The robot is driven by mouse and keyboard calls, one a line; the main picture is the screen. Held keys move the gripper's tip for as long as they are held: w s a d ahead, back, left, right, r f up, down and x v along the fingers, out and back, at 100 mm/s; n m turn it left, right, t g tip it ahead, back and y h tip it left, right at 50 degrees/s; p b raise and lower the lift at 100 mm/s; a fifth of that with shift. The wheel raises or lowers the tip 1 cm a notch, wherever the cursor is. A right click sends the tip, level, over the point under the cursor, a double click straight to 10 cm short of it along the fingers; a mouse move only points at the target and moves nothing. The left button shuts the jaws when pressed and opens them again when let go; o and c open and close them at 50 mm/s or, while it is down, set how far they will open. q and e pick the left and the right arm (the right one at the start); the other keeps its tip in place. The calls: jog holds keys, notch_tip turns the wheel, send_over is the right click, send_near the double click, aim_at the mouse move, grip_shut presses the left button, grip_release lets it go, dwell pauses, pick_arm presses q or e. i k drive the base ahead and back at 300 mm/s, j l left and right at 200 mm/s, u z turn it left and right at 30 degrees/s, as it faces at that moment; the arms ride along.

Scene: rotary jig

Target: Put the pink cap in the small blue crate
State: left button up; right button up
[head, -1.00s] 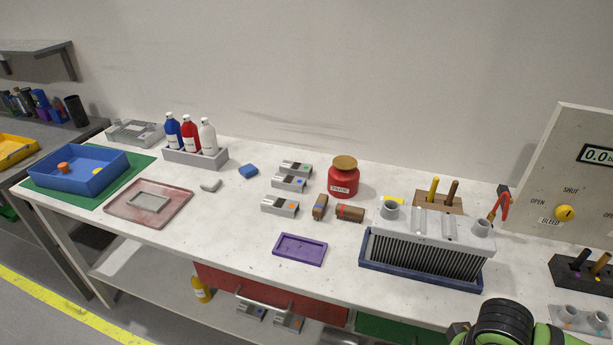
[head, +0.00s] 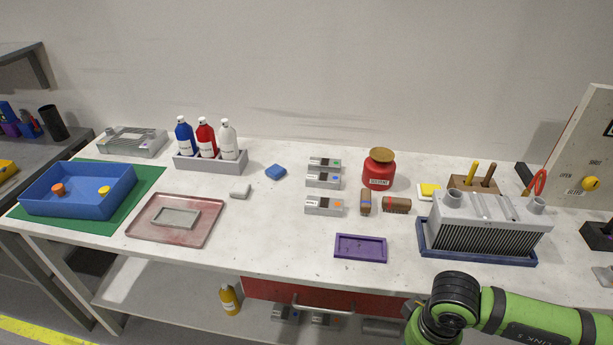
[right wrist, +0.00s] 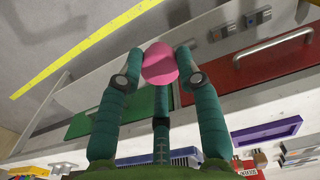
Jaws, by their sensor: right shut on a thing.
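The pink cap (right wrist: 160,64) shows in the right wrist view, held between the teal fingers of my right gripper (right wrist: 158,72), which is shut on it. The cap is not visible in the head view, where only my green right arm shows at the lower right. The blue crate (head: 80,205) stands on a green mat (head: 145,187) at the left end of the bench. An orange cap (head: 58,190) and a yellow cap (head: 104,191) are in it. My left gripper is not in view.
A pinkish tray (head: 140,232), a bottle rack (head: 215,163), a purple tray (head: 361,257), a red jar (head: 379,170) and a radiator (head: 485,228) in a dark blue tray stand on the bench. The bench front between the pinkish and purple trays is clear.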

aim_at(86, 197)
jog(key=j, duration=0.7)
jog(key=i+j+u, duration=0.15)
jog(key=j, duration=1.25)
jog(key=i+u, duration=0.05)
